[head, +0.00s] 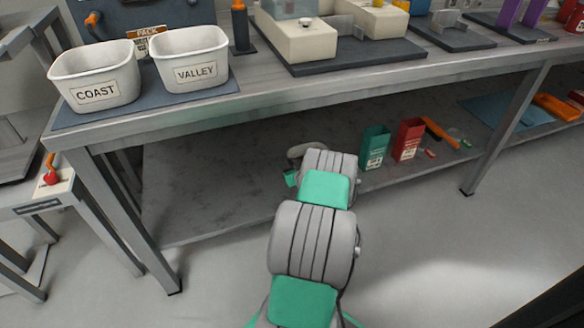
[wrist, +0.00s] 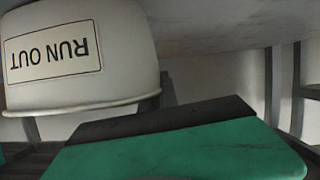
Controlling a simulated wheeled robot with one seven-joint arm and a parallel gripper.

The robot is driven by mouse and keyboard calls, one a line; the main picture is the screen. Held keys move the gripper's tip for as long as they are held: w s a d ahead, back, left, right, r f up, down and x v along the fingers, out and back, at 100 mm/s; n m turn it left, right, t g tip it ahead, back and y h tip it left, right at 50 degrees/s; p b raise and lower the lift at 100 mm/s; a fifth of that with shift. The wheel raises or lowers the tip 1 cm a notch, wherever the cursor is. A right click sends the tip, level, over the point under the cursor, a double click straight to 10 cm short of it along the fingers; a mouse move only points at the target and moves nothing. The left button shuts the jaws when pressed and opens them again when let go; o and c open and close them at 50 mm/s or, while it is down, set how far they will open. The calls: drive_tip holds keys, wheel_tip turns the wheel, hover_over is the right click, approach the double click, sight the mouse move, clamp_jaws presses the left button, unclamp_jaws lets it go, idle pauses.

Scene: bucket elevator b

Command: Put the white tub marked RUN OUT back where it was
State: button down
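The white tub marked RUN OUT (wrist: 70,60) fills the upper left of the wrist view. Its label reads upside down there, and its rim is towards the bottom of that picture. A green part of my gripper with a dark edge (wrist: 165,120) crosses the lower middle, close to the tub; I cannot tell whether they touch. Only one finger shows clearly, so its opening is unclear. In the head view my arm reaches under the bench, and its end (head: 300,160) is largely hidden by its own links. I cannot make out the RUN OUT tub in that view.
Tubs marked COAST (head: 97,92) and VALLEY (head: 195,73) stand on a dark mat on the bench top (head: 270,92). The lower shelf (head: 200,190) is bare at left. A green box (head: 374,148) and a red box (head: 408,139) stand right of my arm. Bench legs flank the shelf.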

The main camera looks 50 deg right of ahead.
drive_tip(key=shift+r, duration=0.2)
drive_tip(key=shift+f, duration=0.15)
drive_tip(key=c, duration=1.6)
unclamp_jaws()
